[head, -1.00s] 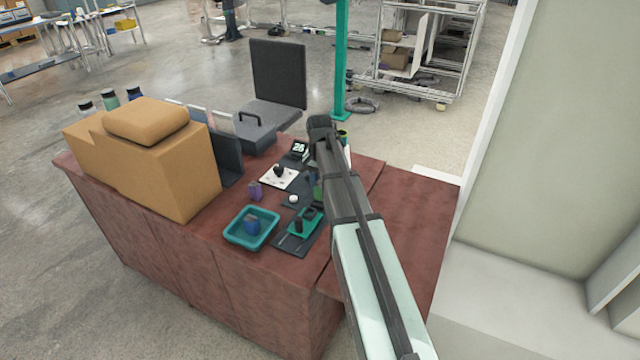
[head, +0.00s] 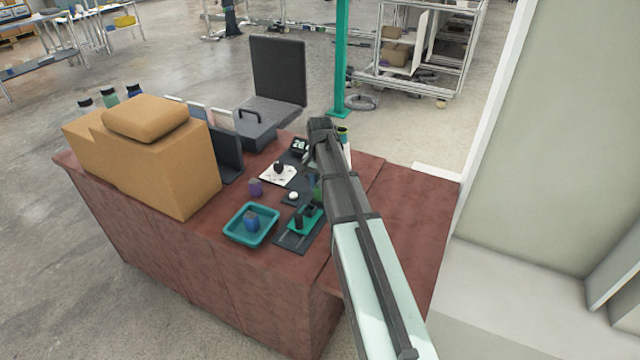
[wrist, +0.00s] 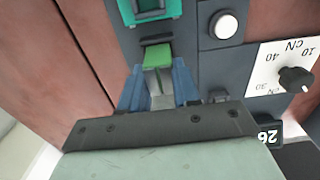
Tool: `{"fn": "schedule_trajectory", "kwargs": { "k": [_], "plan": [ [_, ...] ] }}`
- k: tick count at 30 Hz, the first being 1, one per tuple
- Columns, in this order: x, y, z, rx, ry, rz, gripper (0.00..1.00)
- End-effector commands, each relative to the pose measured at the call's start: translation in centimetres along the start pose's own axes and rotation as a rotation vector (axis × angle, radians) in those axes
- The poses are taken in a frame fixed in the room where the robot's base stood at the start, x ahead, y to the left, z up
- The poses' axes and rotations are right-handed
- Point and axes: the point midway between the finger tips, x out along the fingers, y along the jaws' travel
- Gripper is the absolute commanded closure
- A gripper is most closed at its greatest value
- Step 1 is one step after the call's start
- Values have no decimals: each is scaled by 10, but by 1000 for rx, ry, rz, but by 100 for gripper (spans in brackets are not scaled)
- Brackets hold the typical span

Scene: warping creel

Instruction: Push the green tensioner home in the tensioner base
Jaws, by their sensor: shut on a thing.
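The green tensioner (wrist: 157,55) shows in the wrist view as a green block, just beyond my fingertips. My gripper (wrist: 158,80) has blue-sided fingers and is shut on it; a grey part shows between the fingers. The dark tensioner base (wrist: 152,38) lies around and beyond the green block. How deep the tensioner sits in it cannot be told. In the head view, a bit of green (head: 317,190) shows beside my arm, which hides the fingers and most of the base.
A teal fixture (wrist: 152,8) stands just beyond the green block. A white button (wrist: 224,25) and a dial plate with a black knob (wrist: 293,80) are to the right. A teal tray (head: 251,225) and a large cardboard box (head: 150,165) sit left on the red-brown table.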

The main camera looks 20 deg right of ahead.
Motion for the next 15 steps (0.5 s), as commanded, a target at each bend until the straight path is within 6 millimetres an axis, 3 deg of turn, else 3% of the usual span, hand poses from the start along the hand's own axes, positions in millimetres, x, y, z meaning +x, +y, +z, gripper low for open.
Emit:
{"fn": "schedule_trajectory", "kwargs": {
  "k": [15],
  "plan": [
    [7, 0, 0, 0, 0, 0, 98]
  ]
}}
